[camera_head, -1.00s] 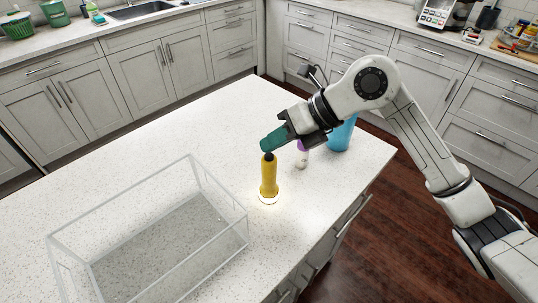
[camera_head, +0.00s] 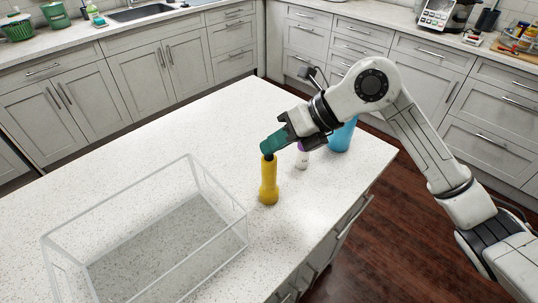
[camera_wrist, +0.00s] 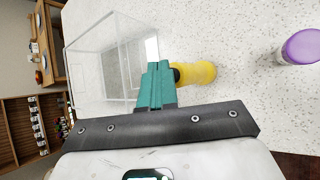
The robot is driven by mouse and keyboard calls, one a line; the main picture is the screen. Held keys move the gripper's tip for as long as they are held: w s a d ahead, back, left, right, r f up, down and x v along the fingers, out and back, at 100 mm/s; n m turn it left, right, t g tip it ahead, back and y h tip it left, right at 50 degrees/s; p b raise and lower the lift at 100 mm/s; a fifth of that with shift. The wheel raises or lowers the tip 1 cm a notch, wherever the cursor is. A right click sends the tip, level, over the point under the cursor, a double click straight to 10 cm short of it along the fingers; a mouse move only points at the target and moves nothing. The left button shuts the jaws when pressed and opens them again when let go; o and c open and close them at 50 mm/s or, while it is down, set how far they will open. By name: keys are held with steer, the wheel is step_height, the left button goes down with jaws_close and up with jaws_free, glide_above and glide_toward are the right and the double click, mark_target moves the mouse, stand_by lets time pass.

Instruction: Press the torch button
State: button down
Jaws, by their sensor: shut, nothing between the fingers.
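The yellow torch (camera_head: 268,187) stands upright on the white speckled counter, its wide end down. Its dark top end (camera_head: 268,157) sits right below my fingertips. No glow shows around its base. My gripper (camera_head: 266,149) has teal fingers, shut together and empty, tilted down to the torch's top. In the wrist view my shut fingers (camera_wrist: 158,66) are beside the torch's dark end, and the yellow body (camera_wrist: 200,73) reaches to the right. I cannot tell whether the fingertips touch the top, and the button itself is not clearly visible.
A clear open box (camera_head: 145,235) stands on the counter (camera_head: 200,145) to the left. A white bottle with a purple cap (camera_head: 302,160) and a blue cup (camera_head: 342,136) stand close behind the torch, near the counter's right edge. The counter's back left is clear.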

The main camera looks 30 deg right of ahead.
steer(key=shift+r, duration=0.5)
step_height(320, 180, up, 6)
steer(key=p, duration=0.3)
stand_by(0.3)
steer(key=shift+d, duration=0.1)
stand_by(1.3)
